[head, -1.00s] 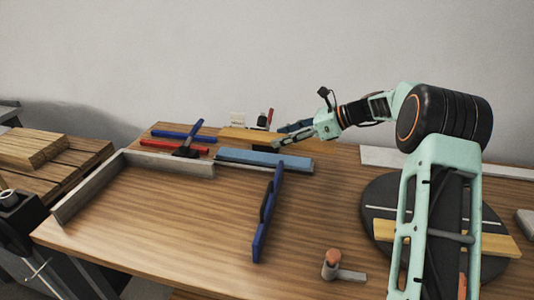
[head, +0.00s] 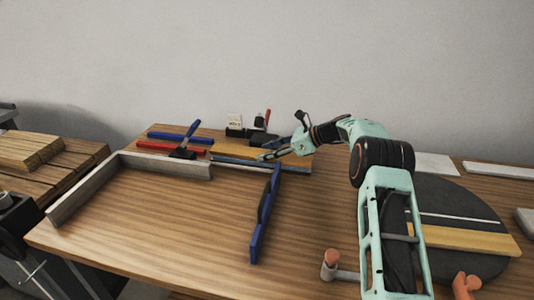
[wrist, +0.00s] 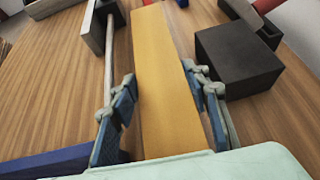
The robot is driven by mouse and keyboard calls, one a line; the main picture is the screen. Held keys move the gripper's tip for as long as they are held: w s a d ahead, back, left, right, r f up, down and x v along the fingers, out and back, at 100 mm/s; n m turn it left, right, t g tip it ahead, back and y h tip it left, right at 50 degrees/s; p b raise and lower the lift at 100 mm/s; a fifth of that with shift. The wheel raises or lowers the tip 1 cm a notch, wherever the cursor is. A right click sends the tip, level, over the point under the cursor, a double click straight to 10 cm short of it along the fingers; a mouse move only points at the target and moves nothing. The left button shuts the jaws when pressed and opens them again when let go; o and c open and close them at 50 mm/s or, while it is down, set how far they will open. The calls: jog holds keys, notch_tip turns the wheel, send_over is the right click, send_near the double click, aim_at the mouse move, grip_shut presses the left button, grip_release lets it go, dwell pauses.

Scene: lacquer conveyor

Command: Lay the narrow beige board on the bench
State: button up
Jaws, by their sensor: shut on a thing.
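My gripper (head: 264,156) is over the back middle of the bench (head: 170,230), shut on a narrow beige board (head: 228,150). In the wrist view, the beige board (wrist: 168,85) runs lengthwise between the two fingers of my gripper (wrist: 160,90). In the head view, the board lies across the picture and partly covers a grey-blue bar (head: 232,161). I cannot tell whether the board touches the bar or is above it.
Black blocks (wrist: 238,58) flank the board's far part. Blue (head: 180,138) and red (head: 165,145) bars lie back left. Another beige board (head: 470,240) lies on a dark disc (head: 445,205) at right. The bench's left middle is clear.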

jog(key=o, duration=1.5)
jog(key=shift+f, duration=0.15)
jog(key=shift+d+r, duration=0.2)
jog(key=shift+r, duration=0.05)
jog(key=p+v, duration=0.1)
jog(key=v, duration=1)
jog(key=shift+s+d+r, duration=0.15)
jog(key=shift+s+d, duration=0.05)
jog(key=shift+d, duration=0.05)
